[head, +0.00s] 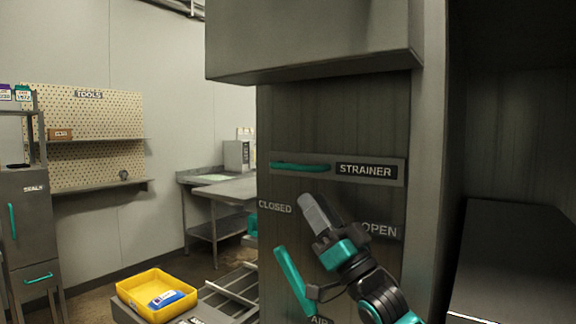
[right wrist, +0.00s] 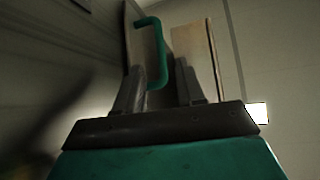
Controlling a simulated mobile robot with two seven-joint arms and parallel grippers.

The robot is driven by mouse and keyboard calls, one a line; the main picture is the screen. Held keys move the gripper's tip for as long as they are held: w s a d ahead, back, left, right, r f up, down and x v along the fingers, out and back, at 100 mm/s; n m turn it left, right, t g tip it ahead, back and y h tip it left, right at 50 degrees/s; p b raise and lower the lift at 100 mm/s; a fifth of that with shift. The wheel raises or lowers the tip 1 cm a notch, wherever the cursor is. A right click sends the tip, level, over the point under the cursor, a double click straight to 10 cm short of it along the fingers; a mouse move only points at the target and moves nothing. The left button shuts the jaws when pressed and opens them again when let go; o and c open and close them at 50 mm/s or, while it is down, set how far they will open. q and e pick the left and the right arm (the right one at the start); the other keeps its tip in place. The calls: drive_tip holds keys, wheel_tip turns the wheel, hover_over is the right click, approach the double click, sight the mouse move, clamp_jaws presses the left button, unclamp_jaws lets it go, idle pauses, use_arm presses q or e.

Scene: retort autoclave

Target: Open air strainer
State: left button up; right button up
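The strainer panel (head: 281,181) has a teal bar handle (head: 300,167) left of the STRAINER label (head: 366,171). Below it are the words CLOSED and OPEN. A teal lever (head: 293,280) tilts toward the CLOSED side, with a partly cut-off AIR label (head: 320,321) near its foot. My right gripper (head: 312,208) is in front of the panel below the bar handle, pointing up and left. In the right wrist view its fingers (right wrist: 158,88) are apart. A bent teal handle (right wrist: 155,50), seemingly the strainer's, shows between and beyond them; contact cannot be told. My left gripper is not in view.
A grey housing (head: 315,40) overhangs the panel. A dark opening with a flat surface (head: 515,260) lies right. A yellow bin (head: 157,295) holding a blue item stands lower left, beside a slatted rack (head: 232,290). A pegboard (head: 85,130) and metal table (head: 230,188) are behind.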

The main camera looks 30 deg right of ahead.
sight(289, 167)
drive_tip(key=p+x, duration=0.1)
drive_tip(key=x, duration=0.7)
drive_tip(key=shift+w+r, duration=0.2)
drive_tip(key=shift+w, duration=0.05)
drive_tip(key=shift+w+a+r+p, duration=0.15)
drive_tip(key=shift+w+r+p, duration=0.15)
drive_tip(key=shift+w+r, duration=0.15)
clamp_jaws()
